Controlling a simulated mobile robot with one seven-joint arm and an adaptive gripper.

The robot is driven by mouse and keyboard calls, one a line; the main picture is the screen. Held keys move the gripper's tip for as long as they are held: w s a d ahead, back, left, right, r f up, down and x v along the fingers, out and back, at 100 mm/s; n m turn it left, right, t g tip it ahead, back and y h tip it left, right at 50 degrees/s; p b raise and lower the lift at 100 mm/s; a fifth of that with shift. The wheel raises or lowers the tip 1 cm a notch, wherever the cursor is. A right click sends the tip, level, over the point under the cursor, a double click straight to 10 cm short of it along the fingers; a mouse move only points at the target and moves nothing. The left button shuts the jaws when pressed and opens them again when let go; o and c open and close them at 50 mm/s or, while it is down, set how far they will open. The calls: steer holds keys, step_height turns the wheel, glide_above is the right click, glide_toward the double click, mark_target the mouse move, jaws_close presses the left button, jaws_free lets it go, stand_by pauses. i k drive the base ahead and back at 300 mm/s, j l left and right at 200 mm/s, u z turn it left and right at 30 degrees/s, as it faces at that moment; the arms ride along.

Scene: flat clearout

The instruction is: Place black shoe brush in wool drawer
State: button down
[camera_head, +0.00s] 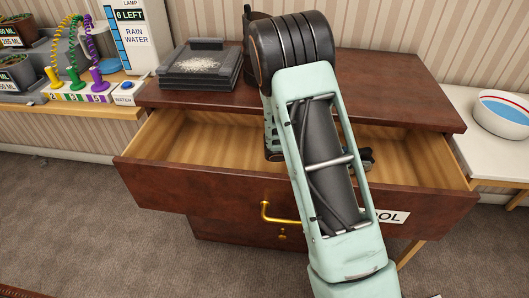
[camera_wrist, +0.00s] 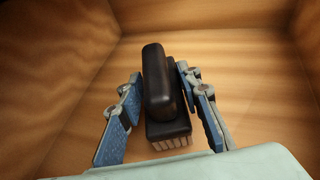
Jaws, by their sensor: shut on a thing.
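The black shoe brush (camera_wrist: 164,95) is in the middle of the wrist view, with a black handle and pale bristles. My gripper (camera_wrist: 165,105) has its blue-padded fingers on either side of the brush and is shut on it. Both are inside the open wool drawer, whose wooden floor (camera_wrist: 240,50) and walls surround them. In the head view the drawer front (camera_head: 180,187) has a brass handle and a label partly hidden by my arm. My arm hides most of the gripper there. I cannot tell whether the brush touches the drawer floor.
A dark tray with grey powder (camera_head: 198,64) stands on the cabinet top (camera_head: 395,80). A white bowl (camera_head: 505,113) is on the right side table. The drawer's left part is bare.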

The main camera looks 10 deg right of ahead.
mark_target(272, 164)
steer(key=i+j, duration=0.1)
steer(key=j, duration=0.3)
steer(key=i+j, duration=0.1)
steer(key=j, duration=0.75)
steer(key=i+z, duration=0.05)
steer(key=i, duration=0.05)
